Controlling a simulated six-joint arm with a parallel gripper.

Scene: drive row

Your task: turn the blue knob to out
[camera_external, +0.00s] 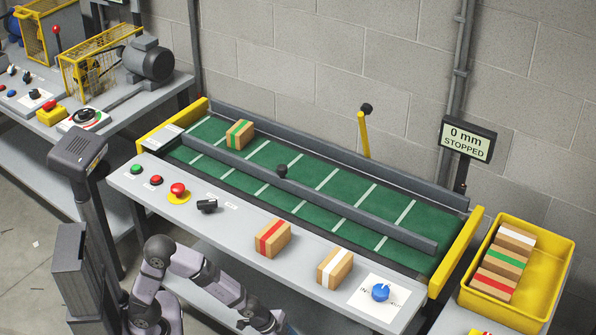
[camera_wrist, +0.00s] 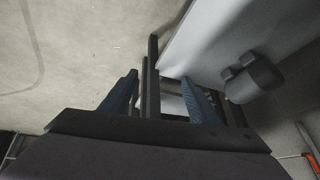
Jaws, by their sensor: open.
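The blue knob (camera_external: 380,292) sits on a white label plate (camera_external: 362,298) at the right end of the grey control ledge. The word "IN" is partly readable to its left; the other marking and the knob's exact pointing are too small to tell. My gripper (camera_wrist: 158,88) shows in the wrist view with its two blue-grey fingers apart and nothing between them. It points down past a pale panel edge toward the floor. In the external view my arm runs along the bottom edge, left of the knob, and the fingers are not visible there. The knob is not in the wrist view.
A display (camera_external: 467,140) reads "0 mm STOPPED". A red-striped box (camera_external: 273,238) and a white-striped box (camera_external: 335,266) stand on the ledge left of the knob. A green-striped box (camera_external: 240,134) is on the green belt (camera_external: 345,185). A yellow crate (camera_external: 548,270) holds several boxes.

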